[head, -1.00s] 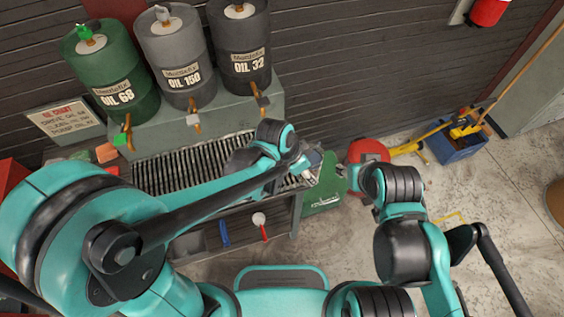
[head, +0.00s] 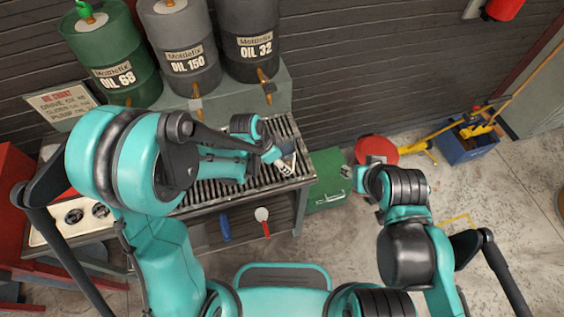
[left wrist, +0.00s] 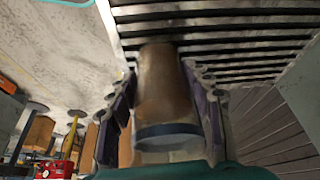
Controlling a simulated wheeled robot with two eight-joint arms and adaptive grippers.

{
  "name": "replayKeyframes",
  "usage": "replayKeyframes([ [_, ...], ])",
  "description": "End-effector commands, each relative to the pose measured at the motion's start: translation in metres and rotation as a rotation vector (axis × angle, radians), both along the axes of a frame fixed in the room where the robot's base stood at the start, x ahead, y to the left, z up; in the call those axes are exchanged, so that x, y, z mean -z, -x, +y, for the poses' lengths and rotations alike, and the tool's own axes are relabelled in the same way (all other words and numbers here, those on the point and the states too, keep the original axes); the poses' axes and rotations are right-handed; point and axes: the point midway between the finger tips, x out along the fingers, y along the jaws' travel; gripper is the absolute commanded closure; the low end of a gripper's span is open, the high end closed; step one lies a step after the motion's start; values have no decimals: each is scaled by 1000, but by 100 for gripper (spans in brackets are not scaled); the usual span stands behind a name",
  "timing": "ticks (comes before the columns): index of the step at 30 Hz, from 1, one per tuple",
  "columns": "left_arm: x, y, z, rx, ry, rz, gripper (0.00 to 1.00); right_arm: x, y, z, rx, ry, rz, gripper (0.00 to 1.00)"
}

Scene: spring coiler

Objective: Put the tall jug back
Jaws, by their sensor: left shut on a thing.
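A brownish metal vessel (left wrist: 163,85) with a blue-grey band at its near end fills the middle of the left wrist view; I take it to be the tall jug. My left gripper (left wrist: 163,105) is shut on it, with one finger on each side. In the head view my left gripper (head: 284,166) is over the right end of the slatted rack (head: 225,190), and the jug is mostly hidden there. I cannot tell if the jug touches the slats. My right gripper (head: 350,172) is beside the green container (head: 327,183); its fingers are too small to read.
Three oil drums, green (head: 117,65), grey (head: 180,45) and dark (head: 250,45), stand on a ledge behind the rack. A white panel with dark round openings (head: 62,230) is at the left. A red round lid (head: 378,150) and a blue bin (head: 468,148) stand right.

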Motion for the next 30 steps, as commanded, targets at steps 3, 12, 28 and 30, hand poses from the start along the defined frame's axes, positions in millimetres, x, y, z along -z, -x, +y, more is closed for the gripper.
replayKeyframes([
  [3, -2, 0, 0, 0, 0, 0, 88, -2, 0, 0, 0, 0, 0, 60],
  [12, 1, 0, 0, 0, 0, 0, 29, 2, 0, 0, 0, 0, 0, 60],
  [28, -31, 6, 10, -1, 0, 0, 29, -14, 0, 0, 0, 0, 0, 60],
  [30, -46, 8, 16, -3, 0, 0, 29, -21, 0, 0, 0, 0, 0, 60],
])
